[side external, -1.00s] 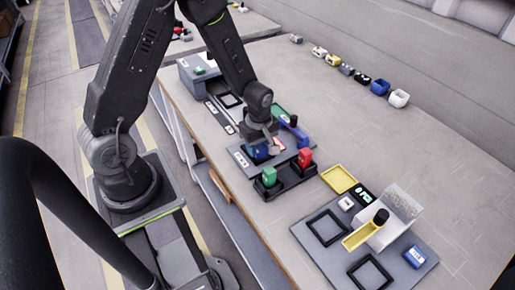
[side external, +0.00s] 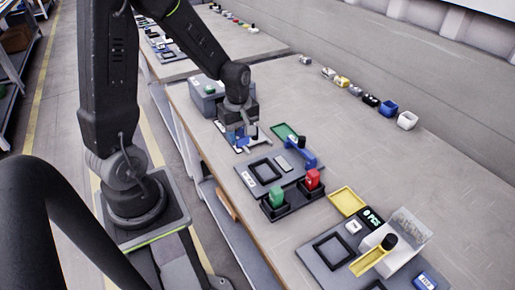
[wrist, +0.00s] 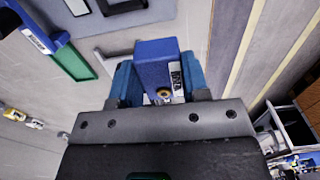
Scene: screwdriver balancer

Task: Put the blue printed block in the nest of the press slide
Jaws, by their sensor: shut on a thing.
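The blue printed block (wrist: 155,62) is held between the fingers of my gripper (wrist: 158,82) in the wrist view. A white printed label and a small brass-coloured round part show on it. In the side view my gripper (side external: 243,138) is low over the station in front of the grey press box (side external: 205,90), which has a green button. The arm's end mostly covers the press slide and its nest, so I cannot tell whether the block touches the nest.
A grey plate with a black frame (side external: 264,171) and a blue-handled clamp (side external: 301,154) stands close to the right. Beyond it are a black holder with green (side external: 277,198) and red (side external: 312,179) pieces, and a yellow tray (side external: 347,200).

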